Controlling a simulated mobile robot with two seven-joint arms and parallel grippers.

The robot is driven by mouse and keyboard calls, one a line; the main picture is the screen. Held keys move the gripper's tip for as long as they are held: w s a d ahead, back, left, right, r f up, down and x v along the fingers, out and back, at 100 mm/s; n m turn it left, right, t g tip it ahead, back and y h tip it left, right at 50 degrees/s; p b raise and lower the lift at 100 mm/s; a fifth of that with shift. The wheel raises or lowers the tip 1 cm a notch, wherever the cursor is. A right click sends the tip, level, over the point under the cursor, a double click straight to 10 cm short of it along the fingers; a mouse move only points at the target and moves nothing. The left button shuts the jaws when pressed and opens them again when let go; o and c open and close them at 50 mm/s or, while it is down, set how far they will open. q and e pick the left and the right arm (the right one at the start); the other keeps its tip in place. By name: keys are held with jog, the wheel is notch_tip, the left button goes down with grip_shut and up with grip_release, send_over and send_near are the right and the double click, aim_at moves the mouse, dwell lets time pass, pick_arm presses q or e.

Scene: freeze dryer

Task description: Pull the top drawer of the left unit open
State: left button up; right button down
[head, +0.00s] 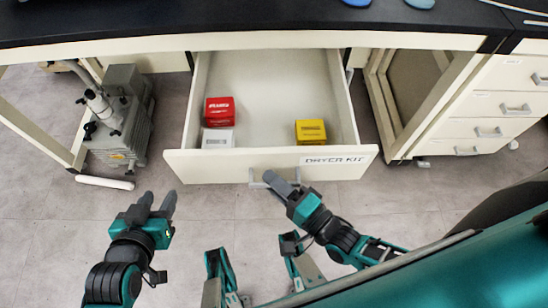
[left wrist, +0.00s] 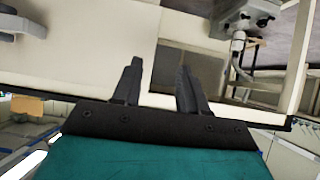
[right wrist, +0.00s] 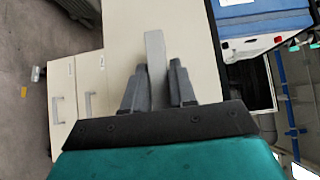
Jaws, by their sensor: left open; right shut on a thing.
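The top drawer (head: 230,162) of the left unit, labelled "DRYER KIT", stands pulled out from under the black bench top. Inside it are a red box (head: 219,111), a white box (head: 217,139) and a yellow box (head: 311,131). Its grey bar handle (head: 256,177) is on the front face. My right gripper (head: 270,178) is shut on the handle; the right wrist view also shows the grey handle (right wrist: 155,60) between the fingers of that gripper (right wrist: 158,85). My left gripper (head: 158,203) is open and empty, left of the drawer front and apart from it.
A grey vacuum pump (head: 124,110) stands on the floor at left, with a white tube (head: 104,182) lying in front of it. A white drawer cabinet (head: 483,110) stands at right. Open floor (head: 60,220) lies in front.

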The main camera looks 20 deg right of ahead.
jog(key=shift+s+a, duration=0.15)
jog(key=shift+s, duration=0.4)
jog(key=shift+s+a, duration=0.15)
jog(key=shift+s, duration=0.4)
jog(key=c, duration=1)
grip_release()
jog(key=shift+s, duration=0.1)
jog(key=v, duration=1.2)
jog(key=shift+s+d+p, duration=0.25)
jog(key=shift+s+p, duration=0.1)
jog(key=shift+p, duration=0.1)
